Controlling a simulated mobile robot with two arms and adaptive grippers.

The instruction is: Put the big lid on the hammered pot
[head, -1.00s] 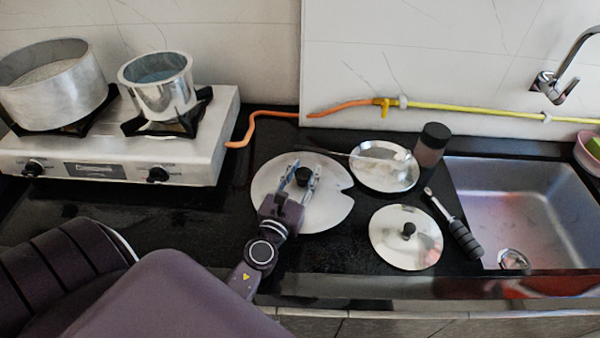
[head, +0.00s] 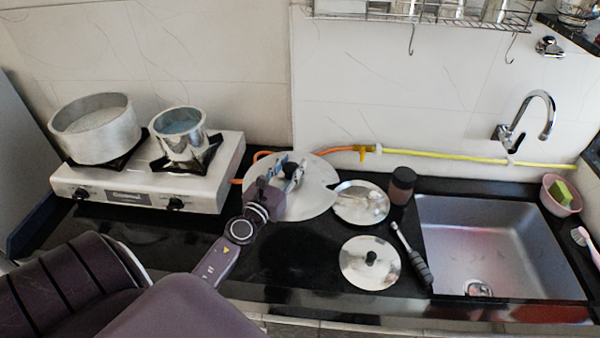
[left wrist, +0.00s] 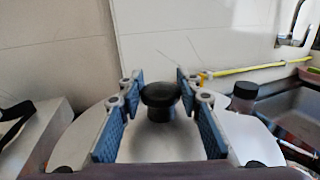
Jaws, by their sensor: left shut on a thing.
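The big lid (head: 312,200) is a wide pale metal disc with a notch in its rim and a black knob (left wrist: 160,97). My left gripper (head: 290,172) is shut on the lid by its knob, which shows between the blue finger pads in the left wrist view (left wrist: 160,115). The lid appears raised off the counter, its far edge overlapping the wall and hose. A wide grey metal pot (head: 97,135) stands open on the left burner. A smaller shiny pot (head: 180,142) stands open on the right burner. I cannot make out which has a hammered surface. My right gripper is not in view.
The stove (head: 140,195) is at the left on the black counter. A smaller knobbed lid (head: 370,275), a shiny round plate or lid (head: 362,213), a dark jar (head: 402,186) and a black-handled tool (head: 418,265) lie right of the big lid. The sink (head: 490,240) is further right.

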